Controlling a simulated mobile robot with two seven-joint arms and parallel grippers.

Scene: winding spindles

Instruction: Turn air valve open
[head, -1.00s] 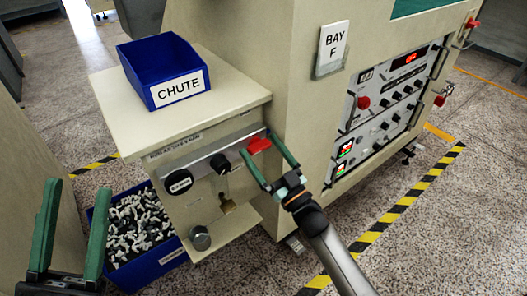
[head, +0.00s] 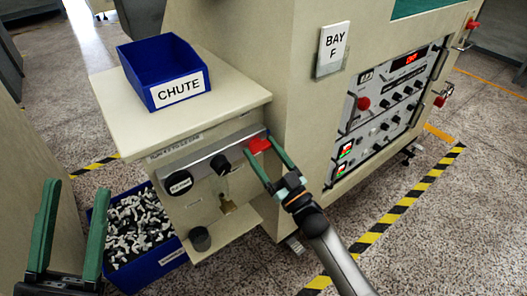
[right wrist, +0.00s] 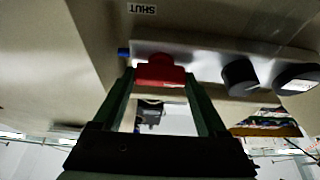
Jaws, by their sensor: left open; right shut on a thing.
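The red air valve handle (head: 258,145) is at the right end of a grey strip on the front of the cream cabinet. My right gripper (head: 262,158) is shut on this handle, with a green finger at each side. In the right wrist view the red handle (right wrist: 160,72) sits between the fingertips, and a label reading SHUT (right wrist: 142,9) appears upside down on the panel. A small blue piece (right wrist: 123,53) shows beside the handle. My left gripper (head: 72,215) is open and empty at the lower left, its green fingers apart.
Two black knobs (head: 220,164) (head: 179,184) are on the same strip. A blue CHUTE bin (head: 135,60) stands on the cabinet top. A blue crate (head: 172,262) of black and white parts is on the floor. An instrument panel (head: 361,137) is to the right.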

